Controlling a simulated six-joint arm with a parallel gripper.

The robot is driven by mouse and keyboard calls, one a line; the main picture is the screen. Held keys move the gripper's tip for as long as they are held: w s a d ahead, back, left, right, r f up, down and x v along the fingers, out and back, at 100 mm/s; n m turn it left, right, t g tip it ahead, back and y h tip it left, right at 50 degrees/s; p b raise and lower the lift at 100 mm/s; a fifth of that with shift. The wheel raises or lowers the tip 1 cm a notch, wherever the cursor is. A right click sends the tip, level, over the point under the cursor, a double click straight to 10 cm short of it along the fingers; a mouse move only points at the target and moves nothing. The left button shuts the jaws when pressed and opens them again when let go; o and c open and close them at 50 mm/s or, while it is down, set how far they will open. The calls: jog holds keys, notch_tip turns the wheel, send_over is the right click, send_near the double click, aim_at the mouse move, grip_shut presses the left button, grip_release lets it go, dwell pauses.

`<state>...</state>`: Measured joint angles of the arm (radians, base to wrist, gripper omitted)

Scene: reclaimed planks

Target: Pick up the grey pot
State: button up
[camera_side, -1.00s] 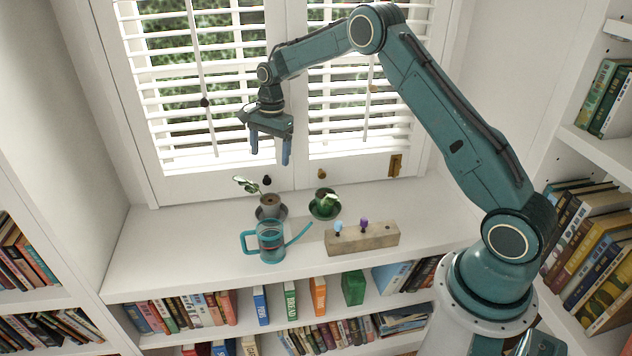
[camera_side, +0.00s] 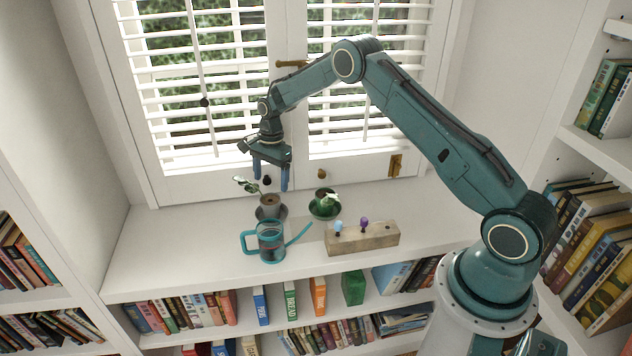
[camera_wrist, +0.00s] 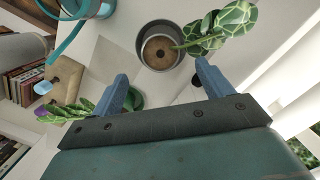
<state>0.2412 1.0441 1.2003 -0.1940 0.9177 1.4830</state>
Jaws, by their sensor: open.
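The grey pot (camera_side: 269,212) stands upright on the windowsill shelf behind the watering can, with a leafy plant rising from it towards the left. A dark saucer shows around its base. In the wrist view the grey pot (camera_wrist: 160,31) is seen from above, with brown soil and patterned green leaves on its right. My gripper (camera_side: 271,181) is open and empty, fingers pointing down, above the pot and apart from it. In the wrist view my gripper (camera_wrist: 162,72) has its fingertips spread just below the pot in the picture.
A teal watering can (camera_side: 271,243) stands close in front of the pot, its spout reaching right. A green pot (camera_side: 324,206) with a plant is to the right. A wooden block (camera_side: 365,239) with coloured pegs lies at front right. The shelf's left part is clear.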

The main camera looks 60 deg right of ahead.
aim_at(270, 200)
jog(key=shift+a+f, duration=0.2)
jog(key=shift+f, duration=1.4)
jog(key=shift+f, duration=0.1)
jog(key=shift+a+f, duration=0.2)
jog(key=shift+f, duration=1.05)
jog(key=shift+a+f, duration=0.15)
jog(key=shift+f, duration=1.05)
jog(key=shift+c, duration=0.2)
jog(key=c, duration=1.3)
jog(key=shift+w+r, duration=0.1)
notch_tip(270, 200, up, 20)
